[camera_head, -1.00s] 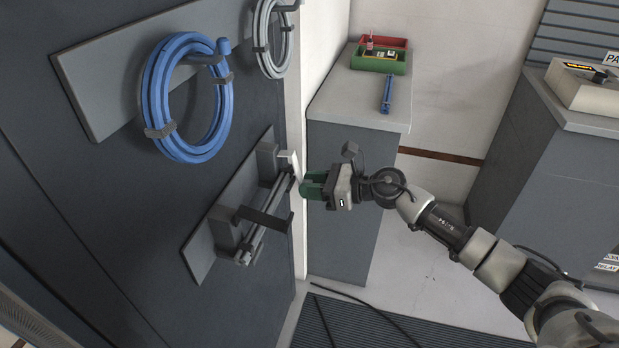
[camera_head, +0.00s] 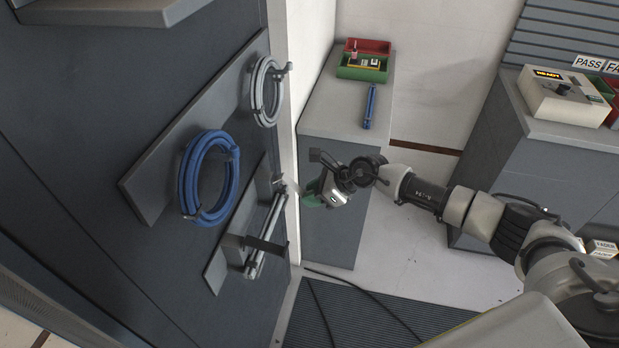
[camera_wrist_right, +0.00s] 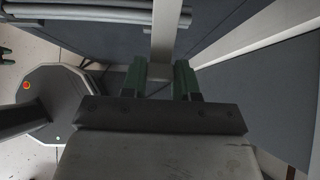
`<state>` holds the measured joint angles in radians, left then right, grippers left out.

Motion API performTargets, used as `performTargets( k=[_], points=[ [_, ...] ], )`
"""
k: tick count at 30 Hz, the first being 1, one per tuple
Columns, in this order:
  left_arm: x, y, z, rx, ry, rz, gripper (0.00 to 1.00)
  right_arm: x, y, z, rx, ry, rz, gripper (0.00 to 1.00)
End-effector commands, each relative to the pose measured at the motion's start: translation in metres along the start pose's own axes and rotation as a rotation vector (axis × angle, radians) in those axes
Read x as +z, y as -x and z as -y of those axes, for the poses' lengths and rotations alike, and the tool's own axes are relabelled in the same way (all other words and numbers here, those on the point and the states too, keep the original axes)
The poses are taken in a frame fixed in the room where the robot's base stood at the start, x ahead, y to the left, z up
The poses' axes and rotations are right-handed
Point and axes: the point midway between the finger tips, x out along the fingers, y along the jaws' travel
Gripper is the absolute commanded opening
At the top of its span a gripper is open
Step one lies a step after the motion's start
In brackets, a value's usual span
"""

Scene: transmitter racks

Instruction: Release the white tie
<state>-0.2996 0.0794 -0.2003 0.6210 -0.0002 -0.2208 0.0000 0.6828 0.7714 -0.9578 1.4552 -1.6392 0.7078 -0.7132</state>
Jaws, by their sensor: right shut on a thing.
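The white tie (camera_wrist_right: 166,35) runs as a pale strip between the green fingers of my right gripper (camera_wrist_right: 160,78) in the right wrist view. In the head view the tie (camera_head: 291,186) is a short pale strip at the upper end of the lower rack bracket. My right gripper (camera_head: 309,196) is at its free end, shut on it. Grey cable rods (camera_head: 265,236) lie in the bracket's dark hooks just below. My left gripper is not in view.
A blue cable coil (camera_head: 186,176) and a grey coil (camera_head: 256,92) hang on the upper plate. A cabinet (camera_head: 330,115) behind the gripper carries a red and green tray (camera_head: 341,72) and a blue tool (camera_head: 370,106). A black cable crosses the floor mat (camera_head: 375,318).

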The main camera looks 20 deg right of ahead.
Motion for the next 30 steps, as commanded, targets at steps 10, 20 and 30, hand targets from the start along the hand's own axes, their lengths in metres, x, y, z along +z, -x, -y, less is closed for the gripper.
performTargets(
  k=[10, 20, 30],
  points=[
    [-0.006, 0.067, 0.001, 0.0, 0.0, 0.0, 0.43, 0.028, 0.027, 0.001, -0.002, 0.002, -0.319, 0.0],
    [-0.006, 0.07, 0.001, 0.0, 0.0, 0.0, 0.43, 0.043, 0.035, 0.001, -0.003, 0.0, -0.42, 0.0],
    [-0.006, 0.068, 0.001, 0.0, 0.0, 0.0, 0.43, 0.057, 0.039, 0.002, -0.004, 0.002, -0.41, 0.0]
  ],
)
